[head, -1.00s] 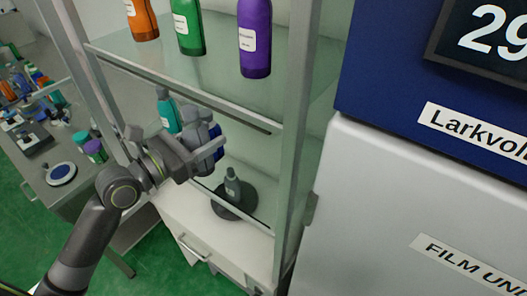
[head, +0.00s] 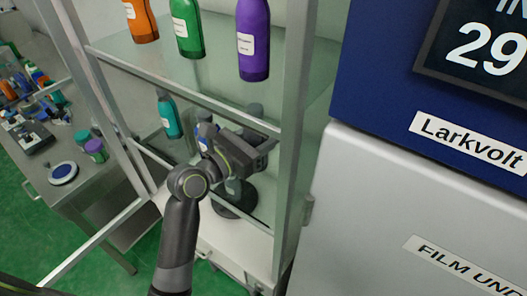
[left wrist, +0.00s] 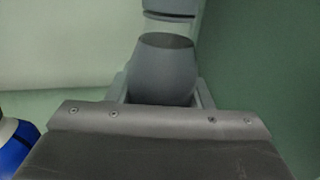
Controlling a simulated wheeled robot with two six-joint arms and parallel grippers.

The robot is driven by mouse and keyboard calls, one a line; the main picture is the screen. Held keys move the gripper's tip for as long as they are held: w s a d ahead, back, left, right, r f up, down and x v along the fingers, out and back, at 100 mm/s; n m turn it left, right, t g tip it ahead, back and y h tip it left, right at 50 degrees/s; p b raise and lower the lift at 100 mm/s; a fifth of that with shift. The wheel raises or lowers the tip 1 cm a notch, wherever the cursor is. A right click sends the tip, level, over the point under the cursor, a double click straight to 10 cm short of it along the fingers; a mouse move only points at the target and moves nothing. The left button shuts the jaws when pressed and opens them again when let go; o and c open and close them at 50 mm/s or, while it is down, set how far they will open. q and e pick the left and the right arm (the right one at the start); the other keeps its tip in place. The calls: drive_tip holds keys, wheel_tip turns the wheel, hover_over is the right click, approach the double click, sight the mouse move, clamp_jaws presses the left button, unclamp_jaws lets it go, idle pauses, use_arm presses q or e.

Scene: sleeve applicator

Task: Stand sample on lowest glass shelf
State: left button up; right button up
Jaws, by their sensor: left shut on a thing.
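My left gripper (head: 262,150) is shut on a grey bottle (head: 254,109), at the right part of the cabinet's lower opening. The bottle's dark grey shoulder and cap show close up in the left wrist view (left wrist: 165,72); its lower part is hidden by the gripper. The lowest glass shelf (head: 152,156) shows mainly by its front edge. A teal bottle (head: 168,117) stands at its left, and a blue bottle (head: 205,137) is partly hidden behind my gripper. I cannot tell whether the held bottle touches the glass. My right gripper is not in view.
The upper glass shelf (head: 150,50) bears orange, green and purple bottles. A cabinet post (head: 293,130) stands close right of my gripper. A blue-white bottle shows in the left wrist view (left wrist: 14,145).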

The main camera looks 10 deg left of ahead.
use_arm(q)
drive_tip(key=f, duration=0.5)
drive_tip(key=shift+a+f+b, duration=0.2)
drive_tip(key=shift+f+b, duration=0.1)
drive_tip(key=shift+f, duration=0.1)
drive_tip(key=shift+d, duration=0.2)
drive_tip(key=shift+f, duration=0.15)
drive_tip(key=o, duration=1.2)
drive_tip(key=shift+f, duration=0.15)
